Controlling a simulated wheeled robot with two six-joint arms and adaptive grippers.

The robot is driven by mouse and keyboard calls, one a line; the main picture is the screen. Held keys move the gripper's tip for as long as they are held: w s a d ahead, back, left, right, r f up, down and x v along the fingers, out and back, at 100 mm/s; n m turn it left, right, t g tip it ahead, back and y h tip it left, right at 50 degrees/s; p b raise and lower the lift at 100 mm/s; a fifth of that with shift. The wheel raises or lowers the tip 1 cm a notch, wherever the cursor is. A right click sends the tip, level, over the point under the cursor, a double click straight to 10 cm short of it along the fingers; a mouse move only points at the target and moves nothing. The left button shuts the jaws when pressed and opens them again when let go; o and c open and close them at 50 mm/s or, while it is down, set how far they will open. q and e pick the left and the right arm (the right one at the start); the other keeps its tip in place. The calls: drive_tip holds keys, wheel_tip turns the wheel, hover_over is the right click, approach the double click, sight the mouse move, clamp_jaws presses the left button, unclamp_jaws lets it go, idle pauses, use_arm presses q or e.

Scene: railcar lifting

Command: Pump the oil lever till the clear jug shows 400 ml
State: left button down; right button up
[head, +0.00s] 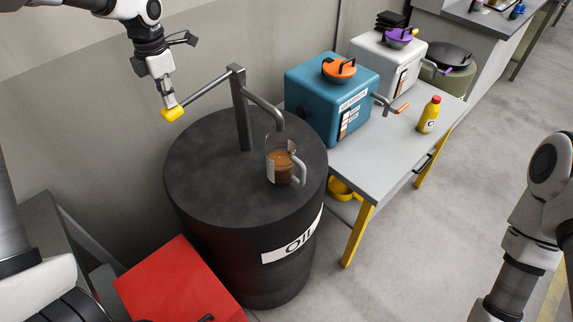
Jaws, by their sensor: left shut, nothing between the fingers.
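The black oil drum (215,195) stands in the middle left with an "OIL" label on its side. A grey pump post rises from its lid. The pump's lever (208,90) slopes down to the left and ends in a yellow grip (172,113). My left gripper (168,98) is shut and comes down onto the yellow grip from above, at or touching its top, not around it. The clear jug (281,160) stands upright on the lid under the spout (266,106). Brown oil fills roughly its lower half; its scale is too small to read. My right gripper is out of view.
Right of the drum, a grey table (392,157) with yellow legs holds a teal machine (318,92), a white machine (375,62) and a yellow bottle (429,114). A red box (177,284) stands at the front left. The floor at right is clear.

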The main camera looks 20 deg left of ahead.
use_arm(q)
wheel_tip(320, 180, up, 9)
drive_tip(key=p, duration=0.6)
drive_tip(key=shift+r, duration=0.15)
drive_tip(key=shift+f, duration=0.2)
drive_tip(key=shift+f+b, duration=2.05)
drive_tip(key=shift+f, duration=1.45)
wheel_tip(320, 180, up, 7)
drive_tip(key=p, duration=0.6)
drive_tip(key=shift+r, duration=0.2)
